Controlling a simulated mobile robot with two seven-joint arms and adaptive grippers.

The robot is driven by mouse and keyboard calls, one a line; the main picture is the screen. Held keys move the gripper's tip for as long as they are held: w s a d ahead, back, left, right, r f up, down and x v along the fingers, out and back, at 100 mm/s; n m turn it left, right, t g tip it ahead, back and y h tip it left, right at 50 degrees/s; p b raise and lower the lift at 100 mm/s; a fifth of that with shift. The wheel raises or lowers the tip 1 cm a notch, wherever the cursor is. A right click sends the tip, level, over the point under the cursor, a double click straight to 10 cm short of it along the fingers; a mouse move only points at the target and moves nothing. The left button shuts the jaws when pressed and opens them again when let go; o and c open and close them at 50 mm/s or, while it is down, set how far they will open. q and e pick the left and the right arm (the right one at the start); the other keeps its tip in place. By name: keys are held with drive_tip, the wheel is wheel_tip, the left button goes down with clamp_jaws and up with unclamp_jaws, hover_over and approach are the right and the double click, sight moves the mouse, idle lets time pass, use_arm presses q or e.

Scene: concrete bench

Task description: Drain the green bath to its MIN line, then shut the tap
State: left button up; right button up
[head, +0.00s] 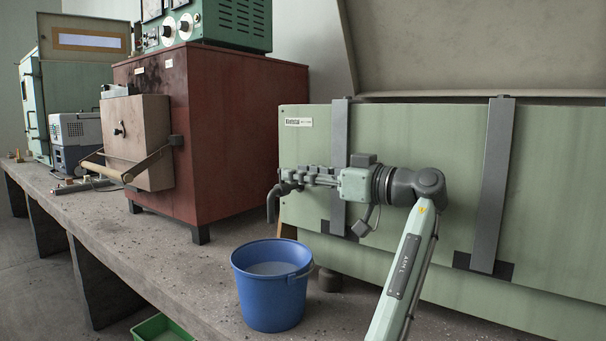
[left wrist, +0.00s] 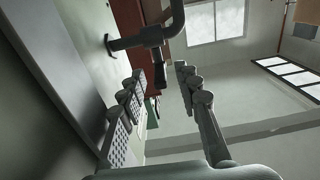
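The green bath (head: 405,140) stands at the right with its lid raised. Its tap has a dark downturned spout (head: 271,207) on the bath's left end, above a blue bucket (head: 265,312). The bucket holds greyish liquid (head: 270,268); I see no stream. My left gripper (head: 290,177) is level at the tap, just above the spout. In the left wrist view its fingers (left wrist: 160,78) are apart, and the tap's dark pipe and handle (left wrist: 157,62) lie just ahead, between the tips; contact is not clear. The MIN line is not visible. My right gripper is out of view.
A red cabinet (head: 235,130) with a beige front box stands left of the bath. The concrete bench (head: 190,262) is bare in front of it. A green crate (head: 160,329) sits below the bench edge. Grey straps (head: 493,185) run down the bath's front.

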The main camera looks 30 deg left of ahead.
use_arm(q)
drive_tip(key=d, duration=1.2)
drive_tip(key=shift+s, duration=0.4)
